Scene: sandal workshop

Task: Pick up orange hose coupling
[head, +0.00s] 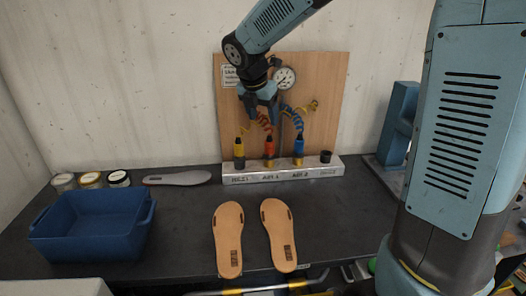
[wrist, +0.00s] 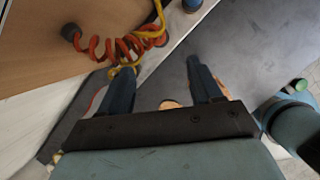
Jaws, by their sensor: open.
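The orange hose coupling (head: 269,147) stands upright in the white metal rail (head: 283,171) at the foot of the wooden board, between a yellow coupling (head: 239,148) and a blue coupling (head: 299,147). My gripper (head: 262,119) is above the orange coupling and apart from it, with its fingers pointing down. In the wrist view my gripper (wrist: 160,76) is open, and no coupling shows between its fingers. An orange coiled hose (wrist: 112,46) shows there beyond the left finger. The orange coupling itself cannot be made out in the wrist view.
Coiled hoses and a pressure gauge (head: 285,78) are on the wooden board (head: 325,85), close behind my gripper. A black fitting (head: 326,156) is at the rail's right end. Two tan soles (head: 228,240) lie in front. A blue bin (head: 92,228) stands at left.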

